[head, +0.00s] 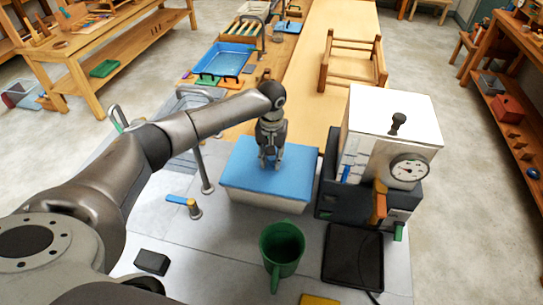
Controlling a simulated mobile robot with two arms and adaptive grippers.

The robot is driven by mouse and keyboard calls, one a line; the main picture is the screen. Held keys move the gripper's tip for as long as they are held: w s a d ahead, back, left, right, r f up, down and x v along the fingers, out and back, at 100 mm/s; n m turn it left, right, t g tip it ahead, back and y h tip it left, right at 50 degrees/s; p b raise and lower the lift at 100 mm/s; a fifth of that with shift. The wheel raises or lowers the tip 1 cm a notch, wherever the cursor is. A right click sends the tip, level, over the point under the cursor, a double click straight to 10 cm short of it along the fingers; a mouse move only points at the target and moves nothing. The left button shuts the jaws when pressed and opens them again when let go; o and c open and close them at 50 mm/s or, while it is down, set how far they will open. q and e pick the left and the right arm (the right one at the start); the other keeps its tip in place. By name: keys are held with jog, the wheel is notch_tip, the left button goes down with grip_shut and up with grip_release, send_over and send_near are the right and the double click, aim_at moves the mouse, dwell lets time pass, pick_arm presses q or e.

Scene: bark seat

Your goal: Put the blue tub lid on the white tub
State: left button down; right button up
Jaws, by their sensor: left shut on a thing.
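The blue tub lid (245,170) lies flat over the top of the white tub (262,200) on the grey counter. Only the tub's front wall shows below the lid, and I cannot tell whether the lid touches the rim all round. My left gripper (271,164) points down at the lid's upper middle and is shut on it. The gripped part is hidden by the fingers. My right gripper is not in view.
A white machine with a dial (405,170) stands close to the tub's right. A green mug (282,249) is in front, beside a black tray (353,258). A tap with a blue lever (185,201) is at left. A blue tray (225,60) lies farther back.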

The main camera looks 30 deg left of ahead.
pick_arm(q)
jog(key=shift+f, duration=0.1)
jog(key=c, duration=1.1)
grip_release()
jog(key=shift+o, duration=0.2)
jog(key=shift+o, duration=1.4)
